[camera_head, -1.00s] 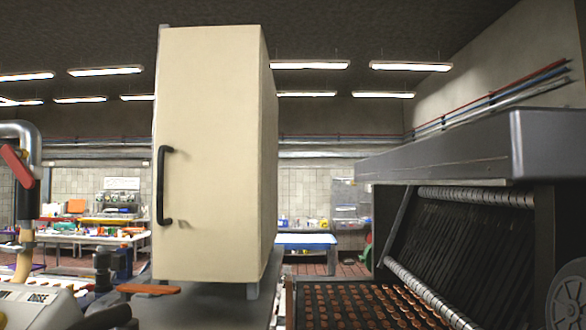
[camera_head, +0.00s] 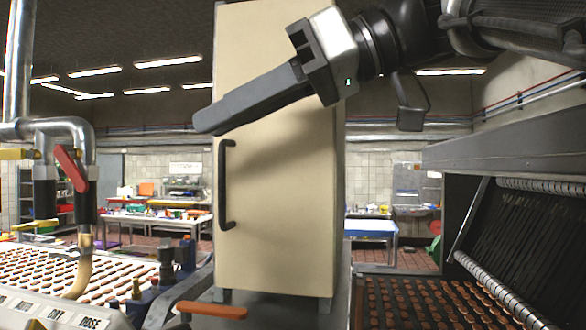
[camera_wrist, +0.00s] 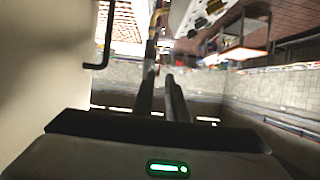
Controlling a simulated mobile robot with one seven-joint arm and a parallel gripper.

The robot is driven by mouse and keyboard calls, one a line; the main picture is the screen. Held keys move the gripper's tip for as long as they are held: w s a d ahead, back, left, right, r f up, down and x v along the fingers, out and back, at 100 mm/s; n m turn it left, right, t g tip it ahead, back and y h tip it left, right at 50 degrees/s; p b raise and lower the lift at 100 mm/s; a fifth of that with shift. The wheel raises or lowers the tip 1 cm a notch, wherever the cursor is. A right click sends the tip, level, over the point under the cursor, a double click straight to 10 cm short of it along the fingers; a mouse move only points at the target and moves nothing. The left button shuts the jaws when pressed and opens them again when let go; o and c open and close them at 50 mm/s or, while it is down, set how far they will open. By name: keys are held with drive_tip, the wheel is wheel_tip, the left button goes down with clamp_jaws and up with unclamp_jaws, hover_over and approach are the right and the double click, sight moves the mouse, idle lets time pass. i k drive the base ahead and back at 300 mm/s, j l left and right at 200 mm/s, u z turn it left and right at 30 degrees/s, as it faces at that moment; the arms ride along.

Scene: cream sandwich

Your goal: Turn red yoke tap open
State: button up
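The red tap handle (camera_head: 70,168) sits on a bent silver pipe at the left of the head view. It slants from upper left to lower right, above a black sleeve and a tan hose (camera_head: 82,268). My gripper (camera_head: 205,122) reaches in from the upper right, in front of the cream cabinet, and points left and slightly down. It is well to the right of the red handle and touches nothing. In the wrist view the two dark fingers (camera_wrist: 160,85) show a narrow gap with nothing between them.
The cream cabinet (camera_head: 270,220) with a black handle (camera_head: 224,185) stands close behind my gripper. Yellow handles (camera_head: 18,154) are left of the red one. An orange lever (camera_head: 212,310) is low in front. A conveyor of biscuits (camera_head: 125,270) lies at left, a dark machine (camera_head: 500,150) at right.

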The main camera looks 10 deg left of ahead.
sight(64, 156)
drive_tip(key=j, duration=1.3)
